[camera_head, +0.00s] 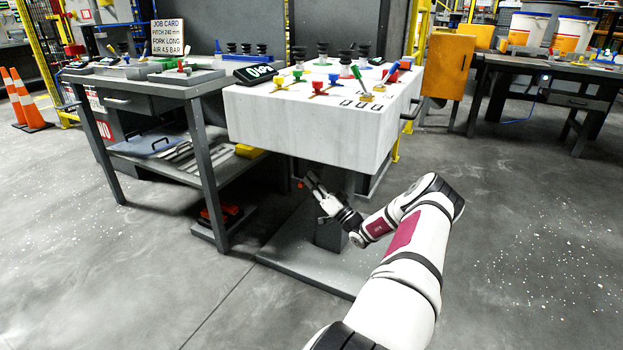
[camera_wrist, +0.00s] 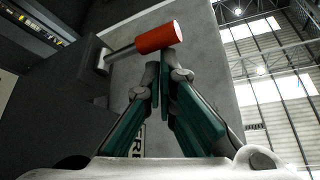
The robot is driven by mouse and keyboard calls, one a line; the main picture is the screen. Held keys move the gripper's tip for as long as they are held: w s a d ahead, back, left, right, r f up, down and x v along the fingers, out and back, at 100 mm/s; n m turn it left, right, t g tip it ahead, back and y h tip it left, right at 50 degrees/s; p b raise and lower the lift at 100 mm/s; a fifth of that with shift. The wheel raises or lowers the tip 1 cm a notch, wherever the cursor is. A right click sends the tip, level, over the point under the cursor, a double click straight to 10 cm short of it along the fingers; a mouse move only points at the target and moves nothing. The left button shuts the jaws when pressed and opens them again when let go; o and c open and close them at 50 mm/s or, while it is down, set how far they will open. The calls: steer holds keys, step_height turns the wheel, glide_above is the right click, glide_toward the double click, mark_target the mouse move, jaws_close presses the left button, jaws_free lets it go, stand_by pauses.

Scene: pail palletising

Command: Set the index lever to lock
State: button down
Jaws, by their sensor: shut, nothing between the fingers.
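The index lever shows in the wrist view as a red cylindrical handle (camera_wrist: 157,37) on a short grey rod, which comes out of a dark bracket (camera_wrist: 103,60). My gripper (camera_wrist: 161,66) is shut and empty, its fingertips just below the red handle in the picture. I cannot tell whether they touch it. In the head view my gripper (camera_head: 310,178) is low beside the column under the white block table. A small orange-red spot (camera_head: 301,184) by its fingertips looks like the handle. A white label (camera_wrist: 138,141) with partly hidden letters, "RE", shows behind the fingers.
The white block table (camera_head: 300,120) overhangs my gripper and carries coloured knobs and black stacked parts. A grey workbench (camera_head: 150,88) with a lower shelf stands to the left. A dark table (camera_head: 540,68) with pails is at the back right. The floor at the right is open.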

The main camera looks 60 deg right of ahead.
steer(key=shift+f+n+y+b, duration=0.3)
steer(key=shift+f+n+y, duration=0.15)
steer(key=shift+f, duration=0.95)
